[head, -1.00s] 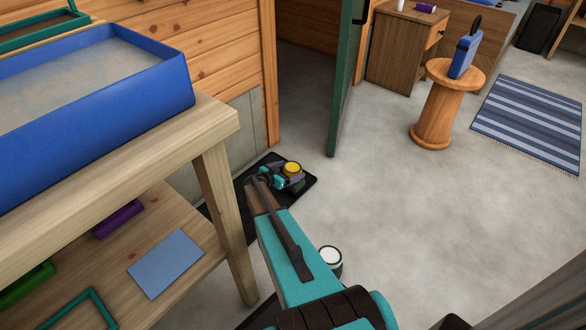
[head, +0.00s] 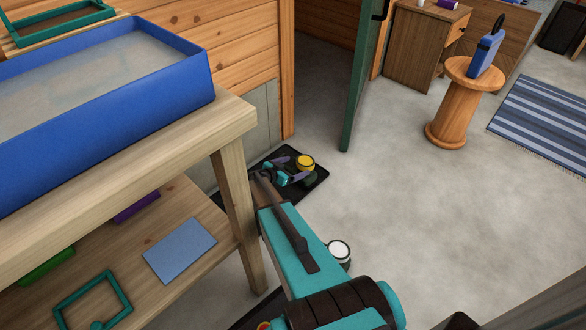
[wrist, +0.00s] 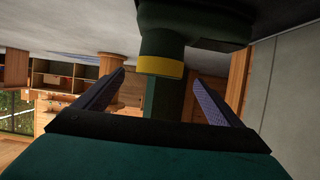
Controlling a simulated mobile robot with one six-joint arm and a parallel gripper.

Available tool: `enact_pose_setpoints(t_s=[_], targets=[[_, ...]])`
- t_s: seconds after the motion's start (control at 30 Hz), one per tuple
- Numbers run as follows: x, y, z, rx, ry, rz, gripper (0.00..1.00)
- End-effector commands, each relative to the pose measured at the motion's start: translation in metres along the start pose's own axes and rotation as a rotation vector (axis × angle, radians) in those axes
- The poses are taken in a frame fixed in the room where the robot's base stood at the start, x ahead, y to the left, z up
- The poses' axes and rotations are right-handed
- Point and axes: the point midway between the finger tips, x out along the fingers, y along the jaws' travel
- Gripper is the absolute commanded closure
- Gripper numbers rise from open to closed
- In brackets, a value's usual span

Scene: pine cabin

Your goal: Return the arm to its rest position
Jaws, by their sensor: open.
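My gripper (head: 291,171) is at the end of my teal arm, low over a black floor tray beside the doorway. Its two purple fingers are spread, and they also show apart in the wrist view (wrist: 158,80). A dark green thing with a yellow part (head: 305,162) stands at the tray, close to the fingertips. In the wrist view its yellow band (wrist: 160,66) lies between and beyond the fingertips. I see no finger closed on it; whether one touches it I cannot tell.
A wooden bench (head: 240,190) with a blue tray (head: 150,108) stands close left of my arm. A green door (head: 360,85) stands open behind. A white-topped can (head: 339,250) is right of the arm. A stool (head: 458,105) stands farther right; the floor between is clear.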

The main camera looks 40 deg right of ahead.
Motion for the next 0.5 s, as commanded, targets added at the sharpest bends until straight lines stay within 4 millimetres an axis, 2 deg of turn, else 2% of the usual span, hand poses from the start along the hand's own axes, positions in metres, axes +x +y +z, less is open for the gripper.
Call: enact_pose_setpoints(t_s=[0.33,0.5], targets=[[-0.0002,0.0000,-0.0009,0.000,0.000,0.000,0.11],[-0.0030,0.0000,-0.0078,0.000,0.000,0.000,0.11]])
